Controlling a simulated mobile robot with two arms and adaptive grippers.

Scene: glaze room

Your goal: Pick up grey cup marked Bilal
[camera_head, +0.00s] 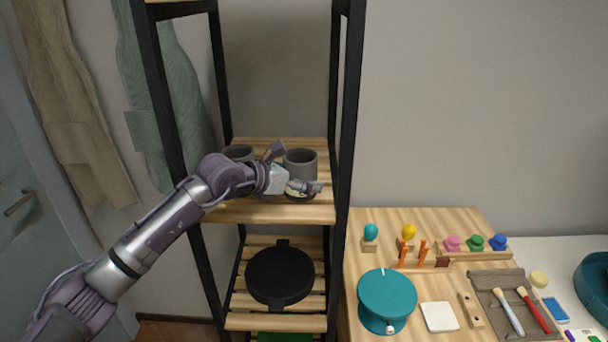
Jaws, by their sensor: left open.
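Two grey cups stand on the upper wooden shelf (235,211). The right grey cup (301,160) is upright, with its lower part partly covered by my left gripper. The left grey cup (238,152) is mostly hidden behind my left wrist. I cannot read a name on either cup, so I cannot tell which is marked Bilal. My left gripper (297,168) is open, one finger to the left of the right cup and the other low across its front. I cannot tell whether it touches the cup. My right gripper is not in view.
Black shelf posts (347,130) stand close on both sides. A round black pan-like object (280,275) lies on the shelf below. To the right, a wooden table (440,222) holds a teal round stand (387,298), brushes (533,309) and coloured knobs. Aprons (75,100) hang at left.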

